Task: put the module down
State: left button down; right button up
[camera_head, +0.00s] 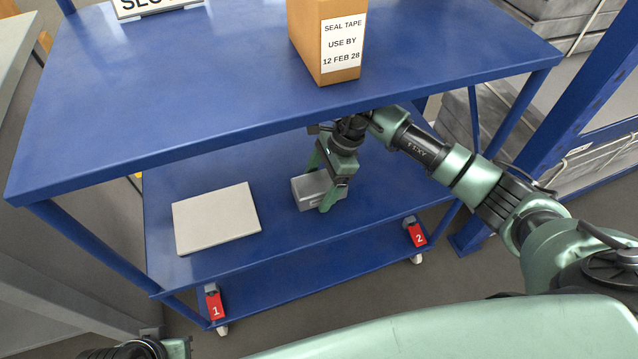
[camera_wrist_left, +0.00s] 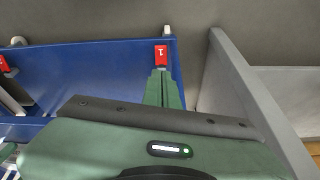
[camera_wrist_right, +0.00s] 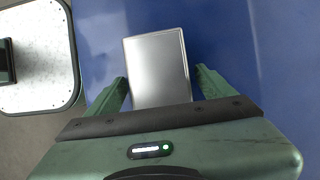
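The module, a silver-grey box (camera_head: 306,192), is over the blue lower shelf (camera_head: 285,235), right of a flat pale grey plate (camera_head: 215,218). It seems to rest on the shelf, though its underside is hidden. My right gripper (camera_head: 325,185) reaches in under the upper shelf, with one finger on each side of the module. In the right wrist view the module (camera_wrist_right: 158,68) lies slightly turned between the spread fingers (camera_wrist_right: 160,88), with a narrow gap on the right side. My left gripper (camera_wrist_left: 162,88) has its fingertips together, empty, near the red tag 1.
The blue upper shelf (camera_head: 200,100) overhangs my right gripper and carries a seal tape box (camera_head: 328,45). Red tags 1 (camera_head: 215,305) and 2 (camera_head: 416,235) mark the cart's corners. A blue upright (camera_head: 580,90) stands at the right. The lower shelf's front strip is clear.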

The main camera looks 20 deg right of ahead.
aim_at(321, 181)
jog(key=shift+r, duration=0.25)
jog(key=p+v, duration=0.1)
jog(key=v, duration=0.3)
jog(key=shift+w+d+r, duration=0.1)
jog(key=shift+d+r, duration=0.05)
jog(key=shift+r, duration=0.1)
pick_arm(q)
jog(key=shift+x, duration=0.95)
pick_arm(e)
jog(key=d, duration=1.2)
jog(key=shift+w, duration=0.1)
